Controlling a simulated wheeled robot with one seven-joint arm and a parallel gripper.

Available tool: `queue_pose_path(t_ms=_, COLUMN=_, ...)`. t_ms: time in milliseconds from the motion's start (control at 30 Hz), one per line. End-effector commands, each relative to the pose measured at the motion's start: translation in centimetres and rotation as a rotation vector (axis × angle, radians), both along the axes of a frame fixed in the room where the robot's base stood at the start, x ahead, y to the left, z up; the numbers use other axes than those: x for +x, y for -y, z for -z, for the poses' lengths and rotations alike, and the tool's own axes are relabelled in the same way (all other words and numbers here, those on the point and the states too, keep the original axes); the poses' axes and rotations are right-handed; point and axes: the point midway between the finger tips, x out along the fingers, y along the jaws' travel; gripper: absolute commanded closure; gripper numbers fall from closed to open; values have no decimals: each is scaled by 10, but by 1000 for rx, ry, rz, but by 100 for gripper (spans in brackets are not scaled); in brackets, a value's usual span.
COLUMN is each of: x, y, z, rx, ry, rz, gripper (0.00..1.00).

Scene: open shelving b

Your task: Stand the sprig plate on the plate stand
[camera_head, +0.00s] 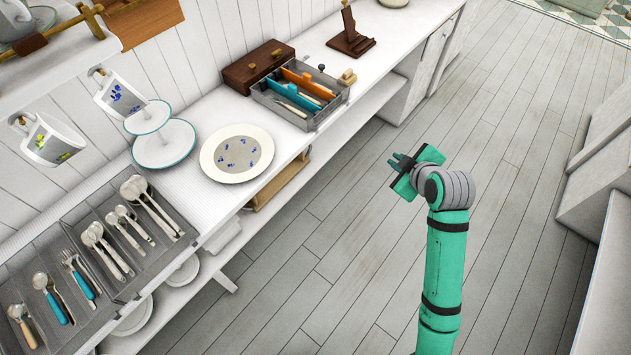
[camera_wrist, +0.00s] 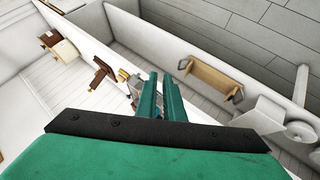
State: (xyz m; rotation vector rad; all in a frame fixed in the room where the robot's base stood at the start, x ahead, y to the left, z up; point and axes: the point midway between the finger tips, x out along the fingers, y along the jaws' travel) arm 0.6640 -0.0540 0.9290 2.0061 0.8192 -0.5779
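The sprig plate (camera_head: 237,153), white with a tan rim line and small blue sprigs, lies flat on the white counter in the head view. The dark brown wooden plate stand (camera_head: 350,40) stands empty further along the counter, near the back wall. A brown stand-like shape, probably the same stand, shows in the wrist view (camera_wrist: 102,73). My gripper (camera_head: 395,161) is over the floor in front of the counter, well to the right of the plate and apart from everything. Its two green fingers, also in the wrist view (camera_wrist: 160,92), have a narrow gap with nothing between them.
A two-tier stand (camera_head: 163,145) is left of the plate. A grey organizer (camera_head: 297,111) and a brown box (camera_head: 258,65) stand between plate and plate stand. A cutlery tray (camera_head: 55,240) is at lower left. Mugs (camera_head: 52,140) hang above. The floor is clear.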

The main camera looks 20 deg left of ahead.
Motion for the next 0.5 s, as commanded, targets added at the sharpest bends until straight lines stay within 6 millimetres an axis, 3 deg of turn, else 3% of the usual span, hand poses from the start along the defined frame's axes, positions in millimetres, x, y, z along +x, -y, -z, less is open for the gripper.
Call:
queue_pose_path(t_ms=33, x=7, y=-30, z=-3, rx=6, ry=29, rz=-22, gripper=92)
queue_pose_path(t_ms=233, x=20, y=-120, z=-12, rx=12, ry=136, rz=-62, gripper=92)
queue_pose_path(t_ms=500, x=6, y=-229, z=-14, rx=14, ry=242, rz=-103, gripper=92)
